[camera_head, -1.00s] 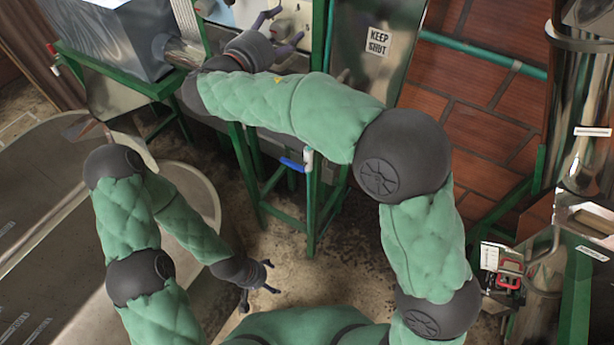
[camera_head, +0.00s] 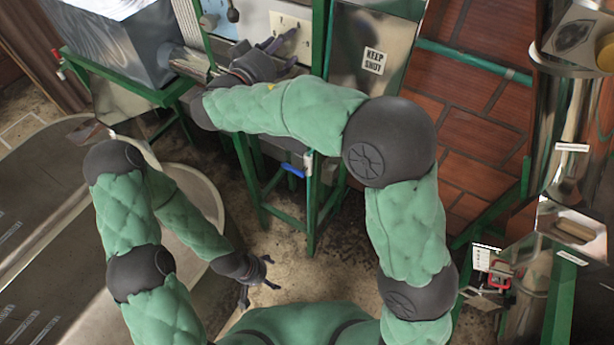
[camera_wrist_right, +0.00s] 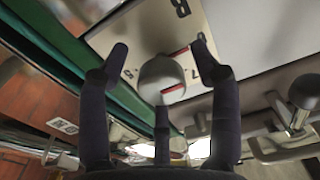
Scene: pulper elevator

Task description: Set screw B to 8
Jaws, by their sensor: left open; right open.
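A pale rounded knob (camera_wrist_right: 163,80) with a red line sits on a cream dial plate (camera_wrist_right: 230,25) in the right wrist view. A 7 is printed beside the knob, and a larger character, 8 or B, stands further up. The plate also shows in the head view (camera_head: 285,22) on the wall panel. My right gripper (camera_wrist_right: 160,55) is open, its fingers spread to either side of the knob; I cannot tell whether they touch it. In the head view my right gripper (camera_head: 275,57) is at the panel's lower part. My left gripper (camera_head: 262,280) is open and empty, low over the floor.
A dark-knobbed lever (camera_head: 232,14) is on the panel left of the plate. Green frame posts (camera_head: 314,205) and a blue-handled valve (camera_head: 293,170) are below. A large basin (camera_head: 60,230) lies at left.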

